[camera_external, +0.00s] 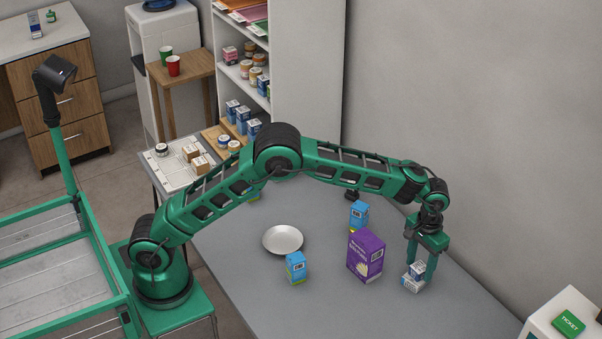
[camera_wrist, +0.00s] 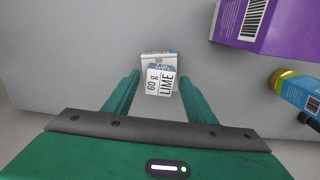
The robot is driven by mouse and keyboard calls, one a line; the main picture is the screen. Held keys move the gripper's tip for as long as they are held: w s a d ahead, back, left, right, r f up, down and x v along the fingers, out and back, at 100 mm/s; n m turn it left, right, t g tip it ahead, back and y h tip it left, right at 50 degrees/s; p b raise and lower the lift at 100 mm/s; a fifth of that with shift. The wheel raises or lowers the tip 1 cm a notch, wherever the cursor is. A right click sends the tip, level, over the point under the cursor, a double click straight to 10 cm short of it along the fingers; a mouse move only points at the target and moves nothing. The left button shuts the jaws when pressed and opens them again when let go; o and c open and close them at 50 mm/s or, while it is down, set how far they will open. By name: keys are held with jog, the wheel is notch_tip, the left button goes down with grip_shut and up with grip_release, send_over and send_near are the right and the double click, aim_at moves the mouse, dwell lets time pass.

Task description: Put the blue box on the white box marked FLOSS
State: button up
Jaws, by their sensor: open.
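A small box with a white label reading "60 g LIME" and a blue edge (camera_wrist: 160,84) sits between the fingers of my gripper (camera_wrist: 160,78) in the wrist view. It also shows in the external view (camera_external: 417,269), where it appears to rest on a white box (camera_external: 411,284). That white box shows partly beyond it in the wrist view (camera_wrist: 158,57); its marking is too small to read. My gripper (camera_external: 421,266) points down over this stack at the right of the table. Its fingers are open, one on each side of the upper box, with gaps showing.
A purple box (camera_external: 365,256) stands just left of the stack. Blue boxes with green parts (camera_external: 296,268) (camera_external: 358,215) stand farther left and behind. A white plate (camera_external: 283,240) lies at middle left. The grey table (camera_external: 345,310) is clear in front.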

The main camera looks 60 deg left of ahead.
aim_at(419, 266)
notch_tip(419, 266, up, 12)
jog(key=s+a+r+m, duration=0.2)
jog(key=s+a+r, duration=0.3)
jog(key=s+a, duration=0.3)
jog(key=s+a+f+m, duration=0.1)
jog(key=s+a, duration=0.5)
jog(key=s, duration=0.6)
jog(key=s+a+f+m, duration=0.2)
jog(key=s+a, duration=0.4)
jog(key=s, duration=0.7)
jog(key=s+a+f+m, duration=0.1)
jog(key=s+a+f, duration=0.3)
jog(key=s, duration=0.9)
jog(key=a, duration=0.2)
jog(key=shift+a, duration=0.35)
jog(key=shift+w+f, duration=0.15)
